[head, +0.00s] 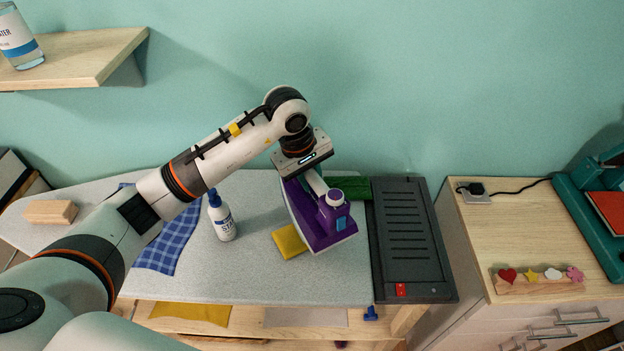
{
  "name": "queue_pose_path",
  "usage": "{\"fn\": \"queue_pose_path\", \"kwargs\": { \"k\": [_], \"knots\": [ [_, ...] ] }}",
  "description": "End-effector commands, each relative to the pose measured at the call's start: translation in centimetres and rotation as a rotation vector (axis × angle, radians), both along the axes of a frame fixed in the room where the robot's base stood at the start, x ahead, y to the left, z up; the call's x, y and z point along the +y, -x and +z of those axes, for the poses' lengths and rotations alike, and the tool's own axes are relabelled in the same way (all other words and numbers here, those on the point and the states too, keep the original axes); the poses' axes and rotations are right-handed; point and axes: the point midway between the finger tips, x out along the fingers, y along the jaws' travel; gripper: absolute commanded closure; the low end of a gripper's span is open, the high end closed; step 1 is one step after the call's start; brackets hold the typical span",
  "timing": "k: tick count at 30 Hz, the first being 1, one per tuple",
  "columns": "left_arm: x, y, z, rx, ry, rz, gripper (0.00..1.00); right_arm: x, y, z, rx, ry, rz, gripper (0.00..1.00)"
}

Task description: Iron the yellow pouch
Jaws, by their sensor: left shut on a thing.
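The yellow pouch (288,242) lies flat on the grey ironing board (330,287). My left gripper (308,180) is shut on the handle of the purple iron (310,220). The iron is over the board and covers the right part of the pouch in this view. I cannot tell whether its soleplate touches the pouch. My right gripper is not in view.
A white spray bottle (221,218) stands left of the pouch, beside a blue checked cloth (172,243). A dark slotted iron rest (410,232) with a red switch is at the board's right end. A wooden block (50,211) lies far left. A wooden cabinet (515,230) stands to the right.

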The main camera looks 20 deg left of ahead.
Motion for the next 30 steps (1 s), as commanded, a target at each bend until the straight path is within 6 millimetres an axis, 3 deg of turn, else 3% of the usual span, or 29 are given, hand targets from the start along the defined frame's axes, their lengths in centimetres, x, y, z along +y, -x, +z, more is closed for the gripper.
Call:
{"fn": "queue_pose_path", "kwargs": {
  "k": [10, 30],
  "knots": [
    [0.3, -0.2, 2.0, -0.007, 0.002, 0.005, 1.0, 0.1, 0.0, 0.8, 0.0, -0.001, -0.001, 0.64],
    [0.4, 0.5, 1.9, -0.006, 0.002, -0.03, 1.0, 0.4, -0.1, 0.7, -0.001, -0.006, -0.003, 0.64]
  ]
}}
